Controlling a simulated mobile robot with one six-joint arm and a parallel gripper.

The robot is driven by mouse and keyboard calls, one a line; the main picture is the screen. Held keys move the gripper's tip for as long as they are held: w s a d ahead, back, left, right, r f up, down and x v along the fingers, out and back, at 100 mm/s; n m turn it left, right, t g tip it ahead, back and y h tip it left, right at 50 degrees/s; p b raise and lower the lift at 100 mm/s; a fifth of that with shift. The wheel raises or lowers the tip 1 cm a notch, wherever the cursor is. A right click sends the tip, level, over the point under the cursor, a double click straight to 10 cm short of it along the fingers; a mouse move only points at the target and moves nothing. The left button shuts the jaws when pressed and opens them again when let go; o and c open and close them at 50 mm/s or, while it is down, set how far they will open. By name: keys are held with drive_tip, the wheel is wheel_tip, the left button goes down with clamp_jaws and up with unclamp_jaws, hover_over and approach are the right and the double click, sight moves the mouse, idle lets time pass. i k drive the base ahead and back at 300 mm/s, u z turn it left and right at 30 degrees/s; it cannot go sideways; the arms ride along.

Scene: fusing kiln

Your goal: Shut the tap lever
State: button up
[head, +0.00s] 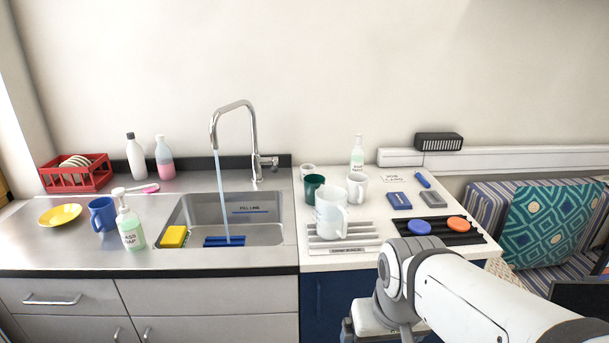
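The chrome tap (254,130) stands behind the sink, with its tall spout arched over to the left. Its small tap lever (268,161) sticks out to the right side of the tap's base. A stream of water (221,190) runs from the spout into the steel sink (190,212), so the tap is on. My white arm (470,285) reaches in from the lower right and bends down at the front of the counter. My gripper does not show; nothing of mine is near the lever.
A yellow sponge (174,237) and a blue item (224,241) are in the sink. A soap bottle (130,228) and blue mug (103,214) stand left of it. A clear jug (331,213), green mug (313,188) and white mug (357,187) stand right of it.

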sight(274, 169)
drive_tip(key=u, duration=0.3)
drive_tip(key=i, duration=1)
drive_tip(key=z, duration=0.3)
